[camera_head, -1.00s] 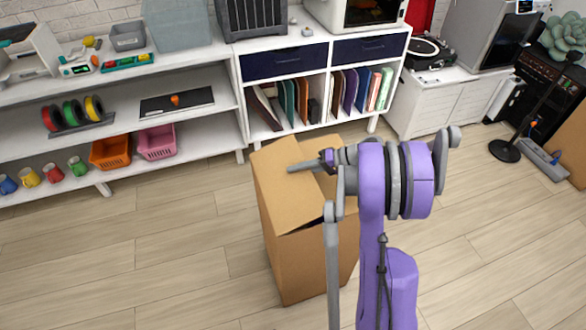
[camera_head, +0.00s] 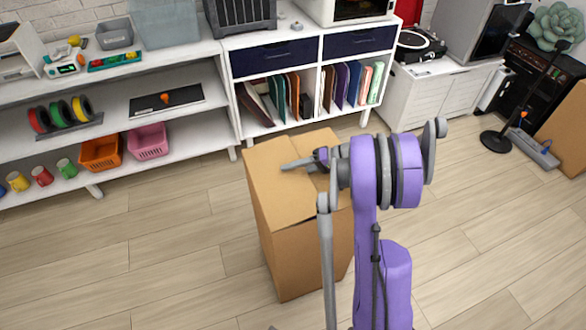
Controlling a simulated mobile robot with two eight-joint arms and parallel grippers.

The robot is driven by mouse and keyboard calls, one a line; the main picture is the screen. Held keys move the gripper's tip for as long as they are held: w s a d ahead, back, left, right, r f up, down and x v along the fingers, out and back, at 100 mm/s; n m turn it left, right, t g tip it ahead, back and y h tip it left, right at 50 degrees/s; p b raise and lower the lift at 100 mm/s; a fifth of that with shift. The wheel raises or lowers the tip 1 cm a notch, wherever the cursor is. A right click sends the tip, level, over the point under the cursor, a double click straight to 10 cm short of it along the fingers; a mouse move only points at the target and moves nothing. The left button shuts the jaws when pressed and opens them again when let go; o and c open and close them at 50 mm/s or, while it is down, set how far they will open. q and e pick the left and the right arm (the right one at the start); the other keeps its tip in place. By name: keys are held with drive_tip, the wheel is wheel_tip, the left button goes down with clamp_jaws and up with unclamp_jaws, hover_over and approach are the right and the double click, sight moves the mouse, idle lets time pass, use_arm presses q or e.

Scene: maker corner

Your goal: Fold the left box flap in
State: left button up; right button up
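The brown cardboard box (camera_head: 300,265) stands on the floor in the middle of the head view. Its left flap (camera_head: 275,192) lies folded in over the top, nearly flat. My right gripper (camera_head: 290,165) is over the top of the box, with its grey finger across the left flap and seemingly touching it. The fingers show as one bar, so I cannot tell whether they are open or shut. My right arm hides the right part of the box top and the box's right side. My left gripper is not in view.
White shelves (camera_head: 215,170) stand behind the box, holding an orange basket (camera_head: 101,154), a pink basket (camera_head: 148,141), spools and mugs. A microphone stand (camera_head: 500,141) is at the right. The wooden floor (camera_head: 130,265) left of the box is clear.

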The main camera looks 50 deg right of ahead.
drive_tip(key=shift+a+f, duration=0.15)
idle(0.3)
drive_tip(key=shift+w+r, duration=0.1)
drive_tip(key=shift+r, duration=0.4)
drive_tip(key=r+p, duration=0.1)
drive_tip(key=a+r+p, duration=0.1)
drive_tip(key=r, duration=0.1)
drive_tip(key=r+p, duration=0.1)
drive_tip(key=shift+w+a+r, duration=0.25)
drive_tip(key=shift+w+r, duration=0.1)
drive_tip(key=shift+w, duration=0.05)
drive_tip(key=w+a+r+n+g+h+p, duration=0.2)
drive_tip(key=w+a+r+g+h+p, duration=0.1)
drive_tip(key=a+g+h+p, duration=0.15)
drive_tip(key=w+a+r+n+g+h+p, duration=0.1)
drive_tip(key=w+a+r+g+h+p, duration=0.15)
drive_tip(key=a+h, duration=0.35)
drive_tip(key=w+a+f+n+g+h+b, duration=0.2)
drive_tip(key=w+a+f+g+h+b, duration=0.25)
drive_tip(key=a+f+h+b, duration=0.3)
drive_tip(key=w+a+r, duration=0.1)
drive_tip(key=a+r, duration=0.5)
drive_tip(key=r, duration=0.1)
drive_tip(key=shift+p, duration=0.35)
